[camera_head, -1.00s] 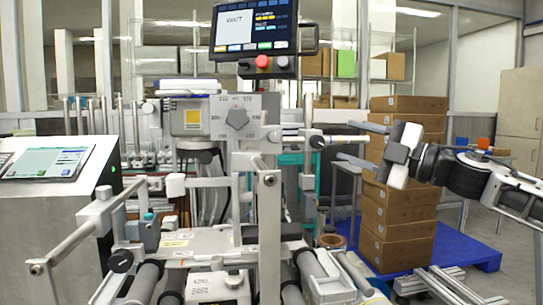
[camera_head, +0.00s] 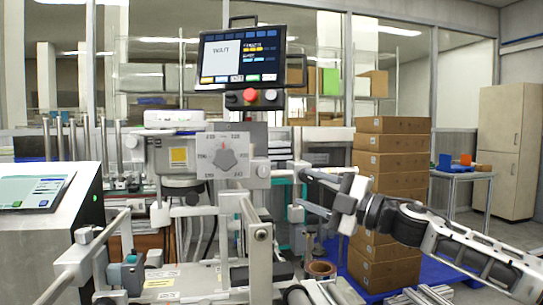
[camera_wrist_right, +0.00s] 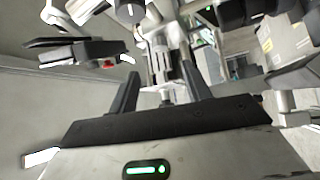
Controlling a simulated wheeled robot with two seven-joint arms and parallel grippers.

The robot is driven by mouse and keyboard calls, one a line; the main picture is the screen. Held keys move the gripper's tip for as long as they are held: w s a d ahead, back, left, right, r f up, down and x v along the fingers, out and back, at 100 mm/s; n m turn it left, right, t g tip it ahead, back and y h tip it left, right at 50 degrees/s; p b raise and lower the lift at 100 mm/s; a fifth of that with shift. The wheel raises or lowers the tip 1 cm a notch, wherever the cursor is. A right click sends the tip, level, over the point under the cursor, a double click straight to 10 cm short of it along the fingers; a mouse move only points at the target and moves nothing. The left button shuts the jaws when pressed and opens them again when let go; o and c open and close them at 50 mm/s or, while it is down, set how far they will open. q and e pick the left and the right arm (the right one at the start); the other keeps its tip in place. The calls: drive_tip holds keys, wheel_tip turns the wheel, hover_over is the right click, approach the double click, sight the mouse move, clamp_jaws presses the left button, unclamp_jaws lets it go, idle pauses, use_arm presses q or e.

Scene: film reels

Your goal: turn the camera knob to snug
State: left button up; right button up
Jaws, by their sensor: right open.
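The camera knob is a grey, many-sided knob (camera_head: 223,158) on a pale square dial plate with printed marks around it. The plate sits on the front of the machine, below and left of the red button in the head view. My right gripper (camera_head: 304,190) comes in from the right with its two fingers pointing left, apart and empty. It is to the right of the knob and a little lower, not touching it. In the right wrist view the two dark fingers (camera_wrist_right: 160,62) stand apart with nothing clearly held between them. My left gripper is not in view.
A screen (camera_head: 243,55) and red stop button (camera_head: 250,95) stand above the knob. A metal upright (camera_head: 258,240) rises in front, below the knob. A console (camera_head: 40,225) is at left. Stacked cardboard boxes (camera_head: 392,150) stand behind my right arm.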

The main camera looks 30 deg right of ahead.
sight(267, 174)
drive_tip(key=p+x, duration=0.6)
drive_tip(key=x, duration=0.3)
drive_tip(key=shift+r, duration=0.2)
drive_tip(key=shift+w+a+p, duration=0.3)
drive_tip(key=shift+w+a, duration=0.05)
drive_tip(key=shift+w, duration=0.25)
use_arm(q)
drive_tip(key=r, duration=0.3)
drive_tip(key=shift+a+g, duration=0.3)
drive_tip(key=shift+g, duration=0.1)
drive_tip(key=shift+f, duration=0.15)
use_arm(e)
drive_tip(key=shift+f, duration=0.1)
drive_tip(key=c, duration=1)
